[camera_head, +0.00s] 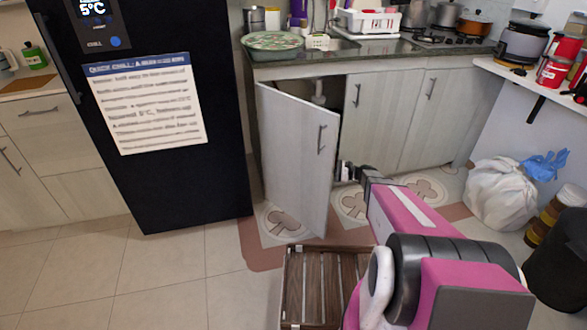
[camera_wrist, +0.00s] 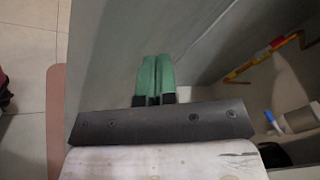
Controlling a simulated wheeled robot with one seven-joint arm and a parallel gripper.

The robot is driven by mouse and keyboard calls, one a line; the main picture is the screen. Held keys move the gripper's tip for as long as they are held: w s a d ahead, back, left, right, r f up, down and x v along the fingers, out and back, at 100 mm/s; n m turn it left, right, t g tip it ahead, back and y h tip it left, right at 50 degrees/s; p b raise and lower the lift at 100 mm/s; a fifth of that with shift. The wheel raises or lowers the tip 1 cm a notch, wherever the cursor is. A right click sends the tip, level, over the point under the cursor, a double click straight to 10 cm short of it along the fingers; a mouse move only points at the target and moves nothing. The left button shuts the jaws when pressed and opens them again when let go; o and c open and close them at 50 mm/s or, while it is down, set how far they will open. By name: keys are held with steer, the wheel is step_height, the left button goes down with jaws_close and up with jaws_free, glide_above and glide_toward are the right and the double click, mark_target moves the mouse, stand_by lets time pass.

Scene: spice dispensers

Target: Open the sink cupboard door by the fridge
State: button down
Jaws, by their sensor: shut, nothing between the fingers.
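The sink cupboard door (camera_head: 293,150) beside the black fridge (camera_head: 165,170) stands partly open, swung out into the room, with its handle (camera_head: 321,139) near its free edge. The dark cupboard opening (camera_head: 327,92) shows behind it with a pale pipe. My gripper (camera_head: 346,172) is shut and empty, just right of the door's free edge, near the opening. In the wrist view its green fingertips (camera_wrist: 155,75) are together, close to a grey panel (camera_wrist: 110,40) that looks like the door. I cannot tell whether they touch it.
A slatted wooden crate (camera_head: 325,285) stands on the floor in front of the door. White bags (camera_head: 500,190) lie at the right. Closed cupboard doors (camera_head: 375,120) adjoin the opening. Inside the cupboard, a bottle with a blue cap (camera_wrist: 290,121) shows in the wrist view.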

mark_target(321, 175)
steer(key=shift+s+a, duration=0.9)
steer(key=shift+s, duration=0.1)
steer(key=shift+s+a, duration=0.1)
steer(key=shift+s+a, duration=0.65)
steer(key=shift+a, duration=0.1)
steer(key=shift+s+a, duration=0.7)
steer(key=shift+a, duration=0.15)
steer(key=shift+s+a, duration=0.1)
steer(key=shift+a, duration=0.05)
steer(key=shift+s+a, duration=0.55)
steer(key=shift+a, duration=0.25)
